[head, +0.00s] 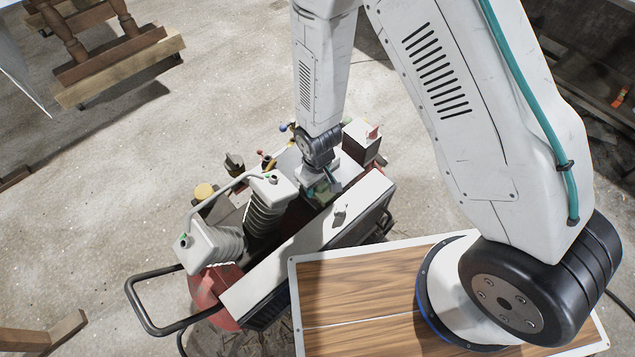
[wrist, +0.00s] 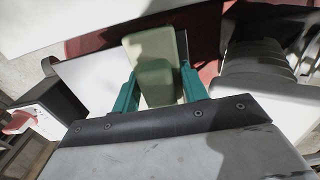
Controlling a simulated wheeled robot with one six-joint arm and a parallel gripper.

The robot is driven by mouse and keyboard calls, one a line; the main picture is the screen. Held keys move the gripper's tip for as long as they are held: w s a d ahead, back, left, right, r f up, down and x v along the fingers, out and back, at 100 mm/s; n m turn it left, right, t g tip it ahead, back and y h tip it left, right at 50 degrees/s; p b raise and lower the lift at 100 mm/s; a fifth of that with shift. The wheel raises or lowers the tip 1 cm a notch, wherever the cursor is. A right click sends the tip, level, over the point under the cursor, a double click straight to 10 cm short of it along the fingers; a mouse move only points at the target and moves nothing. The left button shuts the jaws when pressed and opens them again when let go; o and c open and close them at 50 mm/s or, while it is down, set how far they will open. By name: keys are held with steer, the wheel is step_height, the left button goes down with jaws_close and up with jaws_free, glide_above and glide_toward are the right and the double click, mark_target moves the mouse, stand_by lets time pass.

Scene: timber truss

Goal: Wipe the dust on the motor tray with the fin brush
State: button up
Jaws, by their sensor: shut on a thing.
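My gripper (head: 324,188) is low over the machine in the head view. In the wrist view its teal fingers (wrist: 158,88) are shut on a pale green block, which I take as the fin brush (wrist: 150,55). The brush is mostly hidden by the arm in the head view. Beyond it in the wrist view is a dark red surface (wrist: 205,45) between white panels, perhaps the motor tray. I cannot tell whether the brush touches it. No dust can be made out at this size.
A grey ribbed column (head: 266,215) with a white cap stands left of my gripper; it also shows in the wrist view (wrist: 255,65). A long white panel (head: 310,245) lies in front.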

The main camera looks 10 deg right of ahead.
steer(key=shift+f, duration=0.35)
stand_by(0.3)
steer(key=shift+w, duration=0.15)
